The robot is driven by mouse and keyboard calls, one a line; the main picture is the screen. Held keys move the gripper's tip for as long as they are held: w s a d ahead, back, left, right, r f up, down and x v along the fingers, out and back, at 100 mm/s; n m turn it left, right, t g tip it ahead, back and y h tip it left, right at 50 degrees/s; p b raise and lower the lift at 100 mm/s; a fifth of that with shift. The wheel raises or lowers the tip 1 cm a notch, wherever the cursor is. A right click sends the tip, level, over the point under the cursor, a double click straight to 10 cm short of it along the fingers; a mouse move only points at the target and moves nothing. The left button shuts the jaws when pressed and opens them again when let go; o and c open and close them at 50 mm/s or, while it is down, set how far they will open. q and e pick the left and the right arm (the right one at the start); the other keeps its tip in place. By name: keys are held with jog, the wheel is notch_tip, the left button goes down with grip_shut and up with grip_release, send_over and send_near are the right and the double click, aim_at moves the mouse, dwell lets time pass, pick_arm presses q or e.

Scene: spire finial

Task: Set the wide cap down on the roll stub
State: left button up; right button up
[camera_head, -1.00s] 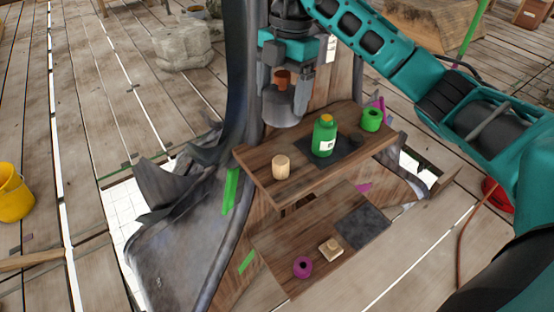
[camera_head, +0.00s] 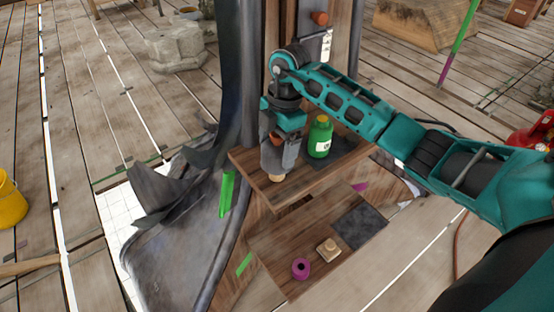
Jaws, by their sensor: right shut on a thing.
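The pale, cream-coloured roll stub (camera_head: 277,179) stands on the upper wooden shelf (camera_head: 285,193). My left gripper is not in view.
A green bottle (camera_head: 320,137) stands on a dark mat close right of the gripper. The lower shelf (camera_head: 290,235) holds a magenta ring (camera_head: 300,268), a cream block (camera_head: 328,250) and a dark mat (camera_head: 359,227).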

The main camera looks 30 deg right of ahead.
jog(key=shift+f, duration=2.3)
jog(key=shift+f, duration=0.1)
jog(key=o, duration=1.3)
jog(key=shift+c, duration=0.2)
